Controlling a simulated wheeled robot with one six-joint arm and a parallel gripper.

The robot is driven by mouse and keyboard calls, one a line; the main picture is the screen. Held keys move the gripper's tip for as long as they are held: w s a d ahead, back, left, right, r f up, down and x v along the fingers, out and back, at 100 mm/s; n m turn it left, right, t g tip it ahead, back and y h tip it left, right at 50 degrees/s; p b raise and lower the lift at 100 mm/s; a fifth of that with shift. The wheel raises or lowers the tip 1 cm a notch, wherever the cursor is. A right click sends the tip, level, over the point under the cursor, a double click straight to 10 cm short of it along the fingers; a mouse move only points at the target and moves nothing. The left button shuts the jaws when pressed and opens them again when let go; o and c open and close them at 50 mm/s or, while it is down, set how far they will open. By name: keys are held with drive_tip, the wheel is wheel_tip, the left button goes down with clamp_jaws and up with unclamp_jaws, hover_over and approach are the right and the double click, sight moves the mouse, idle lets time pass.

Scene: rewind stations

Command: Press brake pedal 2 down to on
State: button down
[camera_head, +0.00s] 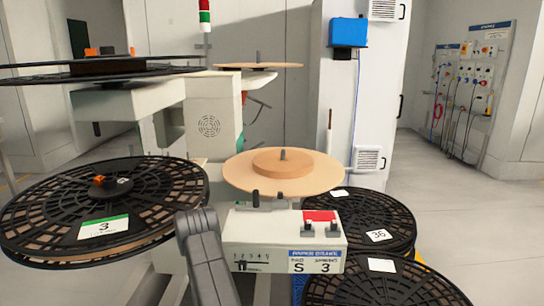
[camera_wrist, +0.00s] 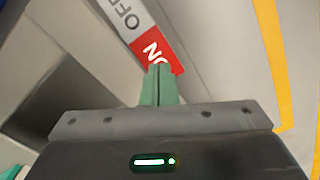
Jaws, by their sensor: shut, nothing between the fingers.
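In the wrist view, my gripper (camera_wrist: 160,72) is shut and empty, its green fingertips together. The tips overlap the red ON part (camera_wrist: 155,50) of a label in the picture; I cannot tell whether they touch it. The white OFF part (camera_wrist: 125,15) of the label is beyond it, up and to the left. A dark grey slab (camera_wrist: 75,105) lies left of the fingers, partly behind my gripper; I cannot tell whether it is brake pedal 2. No pedal number is readable. In the head view my gripper is out of sight, and no pedal can be made out.
In the head view, a rewind station has a control box (camera_head: 265,235) marked S 3, a brown disc (camera_head: 235,170) and a large black reel (camera_head: 65,225) at left. More black reels (camera_head: 385,285) stand at lower right. Open floor (camera_head: 450,205) lies at right.

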drive_tip(key=shift+f+b, duration=1.1)
drive_tip(key=shift+f, duration=0.2)
idle(0.4)
drive_tip(key=shift+r, duration=0.1)
drive_tip(key=shift+r+p, duration=1.6)
drive_tip(key=shift+r, duration=1.9)
drive_tip(key=shift+f, duration=0.1)
wheel_tip(320, 180, down, 7)
drive_tip(key=b, duration=0.3)
